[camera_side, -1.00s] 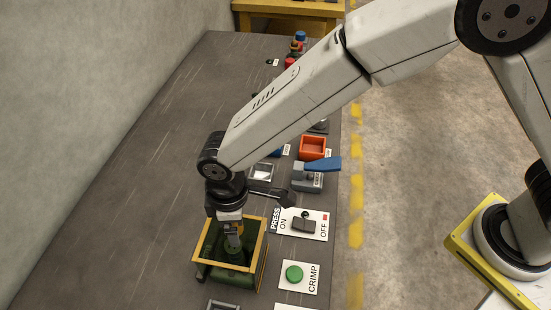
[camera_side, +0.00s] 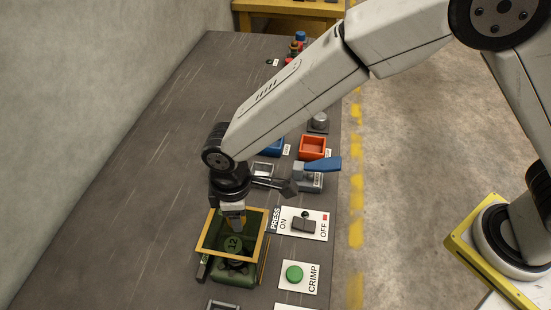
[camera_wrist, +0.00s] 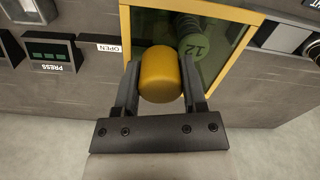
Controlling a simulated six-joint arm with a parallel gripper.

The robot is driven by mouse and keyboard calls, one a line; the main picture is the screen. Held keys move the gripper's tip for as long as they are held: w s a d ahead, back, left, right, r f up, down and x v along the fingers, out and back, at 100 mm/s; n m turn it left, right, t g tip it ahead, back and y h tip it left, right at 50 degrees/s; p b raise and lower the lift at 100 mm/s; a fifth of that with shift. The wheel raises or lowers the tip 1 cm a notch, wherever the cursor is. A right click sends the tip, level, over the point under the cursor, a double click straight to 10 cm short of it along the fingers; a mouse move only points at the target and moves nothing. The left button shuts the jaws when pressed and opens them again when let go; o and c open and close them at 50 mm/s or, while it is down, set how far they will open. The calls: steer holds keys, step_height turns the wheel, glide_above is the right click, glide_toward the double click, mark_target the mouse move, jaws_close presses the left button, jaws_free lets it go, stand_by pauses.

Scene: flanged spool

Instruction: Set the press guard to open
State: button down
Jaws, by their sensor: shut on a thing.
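The press guard (camera_side: 201,236) is a yellow frame with a dark see-through pane, tilted over the green press in the side view. Its frame also crosses the top of the wrist view (camera_wrist: 126,30). My gripper (camera_side: 237,222) is at the guard's far edge. In the wrist view its fingers (camera_wrist: 160,85) are shut on a yellow knob (camera_wrist: 160,73), which stands by the frame. A green press part marked 12 (camera_side: 232,243) shows through the guard, and also in the wrist view (camera_wrist: 195,46).
A PRESS ON/OFF switch plate (camera_side: 316,232) and a green CRIMP button (camera_side: 294,273) lie right of the press. A blue-handled device (camera_side: 310,178) and an orange bin (camera_side: 312,147) stand farther back. An OPEN label (camera_wrist: 109,47) shows in the wrist view. The bench's left side is clear.

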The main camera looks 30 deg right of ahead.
steer(key=w+d, duration=0.8)
steer(key=shift+c, duration=1.6)
jaws_free()
steer(key=shift+o, duration=0.9)
steer(key=shift+a+r, duration=0.1)
step_height(320, 180, up, 8)
steer(key=shift+d, duration=0.2)
